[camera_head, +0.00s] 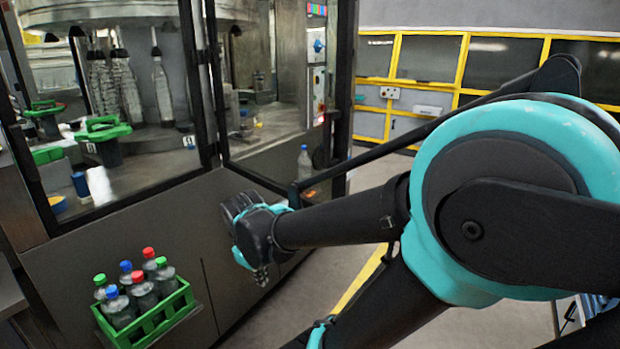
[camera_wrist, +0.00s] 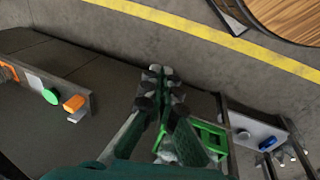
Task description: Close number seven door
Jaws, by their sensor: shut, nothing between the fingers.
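The machine has dark-framed glass doors. One glazed panel (camera_head: 120,185) spans the left of the head view, and another framed panel (camera_head: 275,155) stands right of the dark posts. I cannot read a number seven on any door, so I cannot tell which one it is or whether it is open. My gripper (camera_head: 262,276) points downward in front of the machine's grey lower front, apart from the door frames. In the wrist view my gripper (camera_wrist: 160,72) has its fingertips together with nothing between them.
A green crate (camera_head: 150,338) with several capped bottles hangs at the machine's lower front. A clear bottle (camera_head: 304,162) stands by the right post. Yellow-framed cabinets (camera_head: 428,58) line the back wall. A yellow floor line (camera_wrist: 200,25) crosses open grey floor.

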